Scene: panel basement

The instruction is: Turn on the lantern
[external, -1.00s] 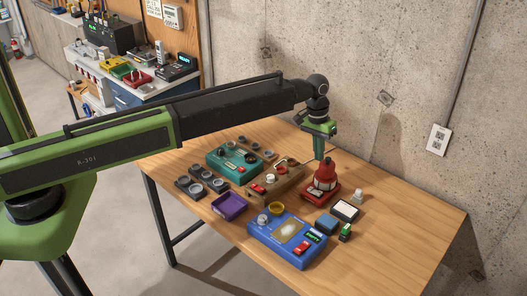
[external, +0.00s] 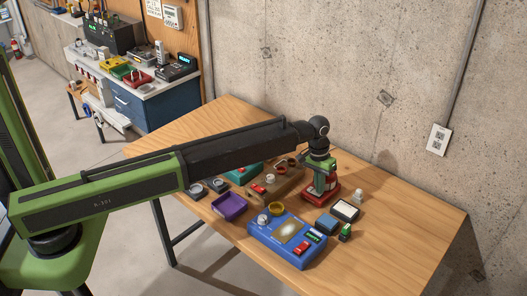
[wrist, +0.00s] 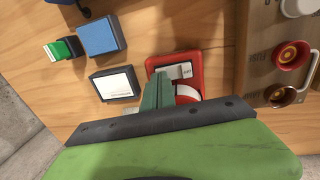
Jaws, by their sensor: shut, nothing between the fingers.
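The lantern (external: 333,193) is red with a square base and stands on the wooden table, partly hidden behind my gripper in the external view. In the wrist view its red base (wrist: 194,57) shows a light grey rocker switch (wrist: 180,71), and part of its red and white body (wrist: 187,93) shows beside my fingers. My gripper (external: 318,199) points down, shut and empty, low at the lantern's near side. In the wrist view the shut green fingertips (wrist: 158,79) are close beside the switch; I cannot tell whether they touch it.
A brown box (external: 288,187) with sockets stands close left of the lantern. A blue block (external: 326,224), a white-topped block (external: 345,211) and a green piece (external: 345,232) sit close by. The table's right side is clear.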

